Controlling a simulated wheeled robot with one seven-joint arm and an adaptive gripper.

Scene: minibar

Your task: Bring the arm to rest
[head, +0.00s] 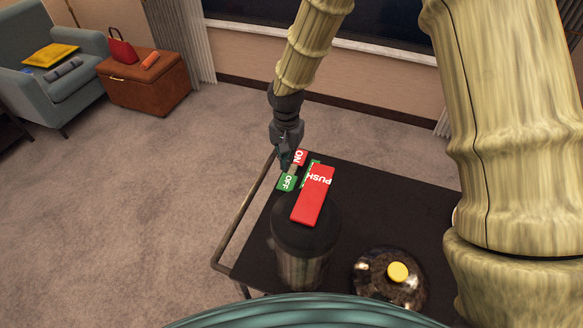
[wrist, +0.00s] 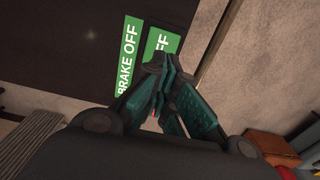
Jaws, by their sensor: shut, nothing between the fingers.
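My gripper (head: 286,163) points down near the far left corner of the dark cart top (head: 395,215). Its fingers are closed together with nothing between them. My arm reaches down to the gripper from the top of the head view.
A dark canister (head: 300,262) stands on the cart with a red "PUSH" plate (head: 314,195) above it. A dark round object with a yellow knob (head: 397,272) is to its right. A green "BRAKE OFF" label (wrist: 128,55) shows in the wrist view. Carpet (head: 150,220) is clear at left.

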